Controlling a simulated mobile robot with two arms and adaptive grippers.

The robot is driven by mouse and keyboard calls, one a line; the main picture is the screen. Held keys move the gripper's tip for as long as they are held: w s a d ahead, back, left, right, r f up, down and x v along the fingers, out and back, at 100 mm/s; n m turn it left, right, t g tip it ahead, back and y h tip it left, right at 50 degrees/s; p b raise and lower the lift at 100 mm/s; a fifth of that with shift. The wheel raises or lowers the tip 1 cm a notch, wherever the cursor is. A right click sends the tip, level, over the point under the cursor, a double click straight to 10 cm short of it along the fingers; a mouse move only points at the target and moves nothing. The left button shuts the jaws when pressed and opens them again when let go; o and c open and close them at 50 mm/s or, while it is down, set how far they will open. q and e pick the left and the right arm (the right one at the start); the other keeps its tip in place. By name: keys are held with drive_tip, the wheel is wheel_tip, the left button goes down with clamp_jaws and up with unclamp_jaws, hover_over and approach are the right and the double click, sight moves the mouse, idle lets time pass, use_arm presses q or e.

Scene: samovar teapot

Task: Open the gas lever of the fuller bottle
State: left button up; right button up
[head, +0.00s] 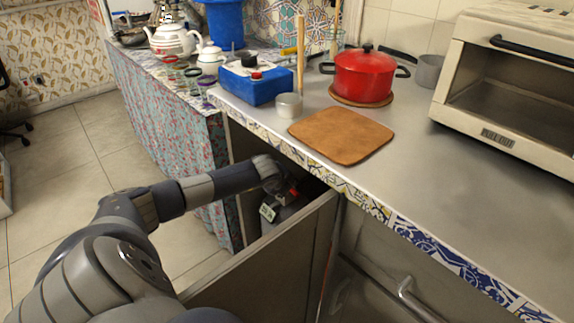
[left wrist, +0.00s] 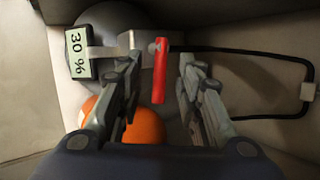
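My left gripper (left wrist: 158,68) is open inside the cabinet below the counter, with one finger on each side of a red lever (left wrist: 159,72). The lever hangs from a metal valve (left wrist: 137,42) on a grey rounded bottle (left wrist: 108,20). I see a gap between the lever and both fingers. A display reading 30 % (left wrist: 81,54) is left of the valve; in the head view it is a small pale panel (head: 267,212). Below the lever is an orange rounded thing (left wrist: 146,124), partly hidden by the left finger. My right gripper is in neither view.
A black hose (left wrist: 250,52) loops from the valve to the right cabinet wall. The open cabinet door (head: 265,255) stands close to my left arm. The counter (head: 440,185) above carries a red pot (head: 364,76), a brown board (head: 341,135) and an oven (head: 510,90).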

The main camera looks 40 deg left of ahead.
use_arm(q)
drive_tip(key=shift+x, duration=1.3)
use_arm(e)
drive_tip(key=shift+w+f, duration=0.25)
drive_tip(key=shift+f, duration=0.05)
use_arm(q)
clamp_jaws()
drive_tip(key=shift+b, duration=0.4)
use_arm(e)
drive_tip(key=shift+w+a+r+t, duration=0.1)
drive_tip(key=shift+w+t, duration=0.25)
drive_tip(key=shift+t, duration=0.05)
